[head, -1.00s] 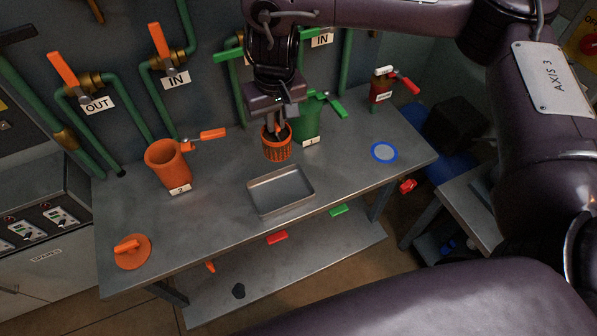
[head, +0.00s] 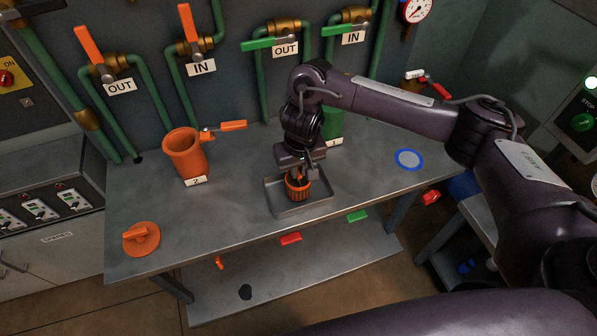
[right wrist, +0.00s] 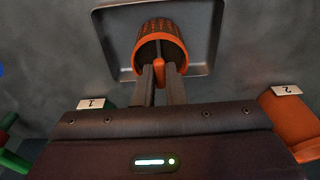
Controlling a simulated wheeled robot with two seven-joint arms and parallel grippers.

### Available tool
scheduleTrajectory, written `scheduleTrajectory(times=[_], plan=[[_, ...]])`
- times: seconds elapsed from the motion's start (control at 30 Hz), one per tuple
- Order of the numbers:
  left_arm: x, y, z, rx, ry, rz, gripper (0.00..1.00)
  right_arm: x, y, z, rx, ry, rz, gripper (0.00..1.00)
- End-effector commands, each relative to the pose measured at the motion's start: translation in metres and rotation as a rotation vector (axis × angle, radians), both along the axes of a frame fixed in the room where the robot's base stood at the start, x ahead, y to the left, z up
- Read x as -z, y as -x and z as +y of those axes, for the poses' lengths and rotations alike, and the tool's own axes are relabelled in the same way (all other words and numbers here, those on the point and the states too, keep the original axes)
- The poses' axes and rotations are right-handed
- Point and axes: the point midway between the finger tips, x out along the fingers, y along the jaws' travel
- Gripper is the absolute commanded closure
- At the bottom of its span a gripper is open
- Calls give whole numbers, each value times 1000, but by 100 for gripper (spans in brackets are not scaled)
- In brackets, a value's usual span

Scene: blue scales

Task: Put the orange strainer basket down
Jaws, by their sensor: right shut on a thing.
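The orange strainer basket (head: 298,188) is at the grey metal tray (head: 322,204) on the workbench. My right gripper (head: 298,176) is above it, pointing down, and shut on the basket's upper part. In the right wrist view the basket (right wrist: 162,42) shows against the tray (right wrist: 207,35), with the gripper fingers (right wrist: 160,80) closed on an orange piece at its rim. I cannot tell whether the basket's bottom touches the tray. My left gripper is not in view.
An orange pot (head: 185,155) labelled 2 stands left of the tray, and a green pot (head: 333,125) labelled 1 stands behind it. An orange lid (head: 141,239) lies at the left front. A blue-rimmed disc (head: 409,159) lies at the right. Bench between is clear.

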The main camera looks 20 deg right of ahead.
Motion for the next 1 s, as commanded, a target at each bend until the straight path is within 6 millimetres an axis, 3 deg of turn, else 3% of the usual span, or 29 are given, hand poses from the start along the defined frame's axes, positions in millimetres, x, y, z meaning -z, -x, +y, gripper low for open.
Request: scheduleTrajectory(times=[0.43,0.47,0.6,0.87,1.0], plan=[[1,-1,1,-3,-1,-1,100,7,0,0,0,-1,0,100],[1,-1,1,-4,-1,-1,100,7,0,0,0,0,-1,86],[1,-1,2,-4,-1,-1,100,7,0,0,0,0,-1,68],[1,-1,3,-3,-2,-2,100,6,0,0,0,0,-1,68],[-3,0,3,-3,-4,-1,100,-6,-1,0,-1,0,-6,68]])
